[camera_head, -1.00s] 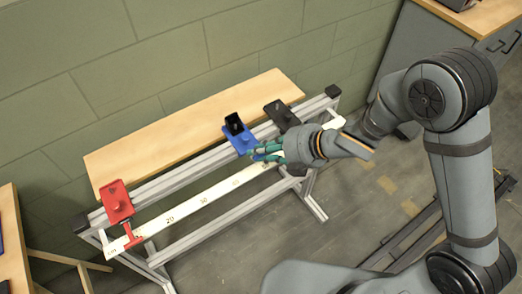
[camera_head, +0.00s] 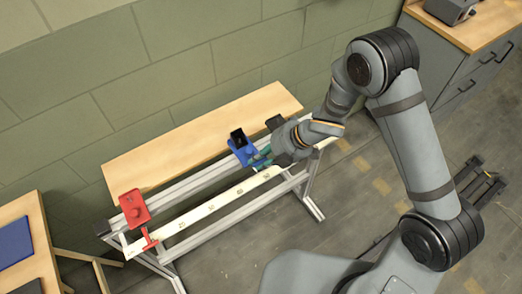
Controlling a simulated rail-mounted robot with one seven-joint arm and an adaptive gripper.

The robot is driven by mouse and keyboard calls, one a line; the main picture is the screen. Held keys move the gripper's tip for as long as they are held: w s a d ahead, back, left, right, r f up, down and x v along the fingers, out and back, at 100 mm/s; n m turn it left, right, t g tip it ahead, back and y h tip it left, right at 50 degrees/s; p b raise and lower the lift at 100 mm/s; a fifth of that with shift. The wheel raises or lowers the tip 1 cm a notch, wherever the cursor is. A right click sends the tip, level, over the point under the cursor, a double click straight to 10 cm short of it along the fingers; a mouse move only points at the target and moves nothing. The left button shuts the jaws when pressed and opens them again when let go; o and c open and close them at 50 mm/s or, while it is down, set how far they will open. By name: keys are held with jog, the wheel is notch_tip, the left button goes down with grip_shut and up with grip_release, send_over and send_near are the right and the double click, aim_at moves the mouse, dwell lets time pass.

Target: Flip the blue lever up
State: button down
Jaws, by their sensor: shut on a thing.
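The blue lever unit (camera_head: 245,154) is mounted on the metal rail, with a black block (camera_head: 238,138) at its top. My gripper (camera_head: 263,160), with green fingers, reaches in from the right at the lower right of the blue unit. It is shut on the blue lever, whose handle is mostly hidden between the fingers. The exact angle of the lever is too small to tell.
A red lever unit (camera_head: 134,208) sits at the rail's left end, its handle hanging down. A black unit (camera_head: 274,122) stands right of the blue one, partly behind my gripper. A white numbered scale (camera_head: 208,206) runs along the front. A wooden board (camera_head: 150,159) lies behind.

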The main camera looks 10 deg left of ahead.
jog(key=shift+w+a+r+g+p, duration=0.15)
jog(key=shift+r+p, duration=0.1)
jog(key=shift+p, duration=0.35)
jog(key=shift+w+r+g+p, duration=0.15)
jog(key=shift+r+p, duration=0.1)
jog(key=shift+p, duration=0.35)
jog(key=shift+f+h+p, duration=0.3)
jog(key=shift+f, duration=0.05)
jog(key=c, duration=1.6)
grip_release()
jog(key=shift+s, duration=0.1)
jog(key=shift+c, duration=0.2)
jog(key=v, duration=1.2)
jog(key=shift+a, duration=0.1)
